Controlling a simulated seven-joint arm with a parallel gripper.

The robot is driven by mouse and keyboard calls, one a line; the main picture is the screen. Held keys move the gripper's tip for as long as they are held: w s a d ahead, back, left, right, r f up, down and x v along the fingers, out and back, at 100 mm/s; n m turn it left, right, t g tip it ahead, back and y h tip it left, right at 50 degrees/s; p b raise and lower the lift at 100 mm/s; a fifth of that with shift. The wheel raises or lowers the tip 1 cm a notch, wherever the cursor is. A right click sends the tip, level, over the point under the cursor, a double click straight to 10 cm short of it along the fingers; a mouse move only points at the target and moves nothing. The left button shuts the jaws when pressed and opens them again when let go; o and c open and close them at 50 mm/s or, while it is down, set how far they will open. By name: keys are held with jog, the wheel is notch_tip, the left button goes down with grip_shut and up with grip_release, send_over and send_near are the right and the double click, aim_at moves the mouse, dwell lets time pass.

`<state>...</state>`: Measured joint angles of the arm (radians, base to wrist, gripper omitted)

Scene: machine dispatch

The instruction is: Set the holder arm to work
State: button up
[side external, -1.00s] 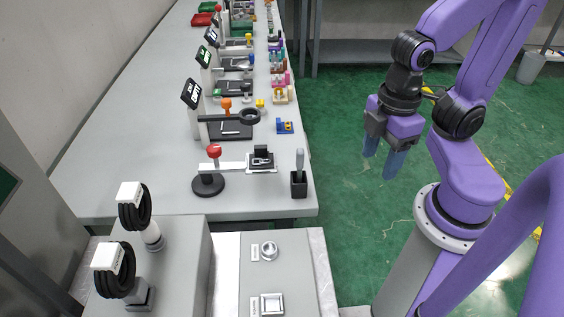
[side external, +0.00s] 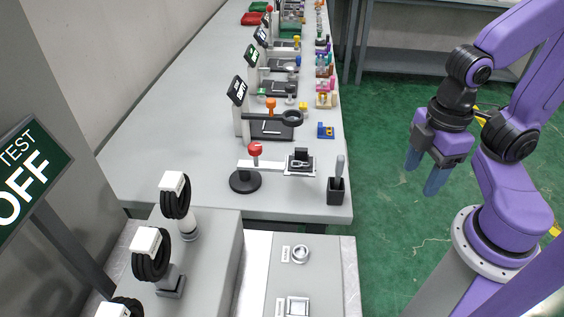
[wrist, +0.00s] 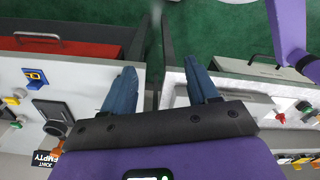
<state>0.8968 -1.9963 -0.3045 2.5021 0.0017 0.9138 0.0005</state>
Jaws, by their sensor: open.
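An arm fixture with a round black base (side external: 245,181), a red knob (side external: 255,149) and a white arm (side external: 262,166) stands near the front end of the long bench. Its white arm reaches right to a small plate with a black part (side external: 299,161). Behind it, a station with an orange knob (side external: 270,103) carries a black arm ending in a ring (side external: 293,117). I cannot tell which one is the holder arm. My gripper (side external: 424,172) is open and empty, over the green floor right of the bench. In the wrist view, its blue fingers (wrist: 162,72) are spread apart.
A black cup (side external: 336,190) with a grey handle stands at the bench's front right corner. A blue fixture (side external: 326,131) sits behind it. A display (side external: 238,90) reads EMPTY. A screen (side external: 30,180) reads TEST OFF. A panel with a round button (side external: 300,254) is in front.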

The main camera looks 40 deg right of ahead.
dwell(0.3)
jog(key=shift+c, duration=0.7)
notch_tip(320, 180, up, 8)
jog(key=m, duration=0.4)
send_over(277, 165)
notch_tip(277, 165, down, 17)
jog(key=shift+r, duration=0.1)
grip_shut()
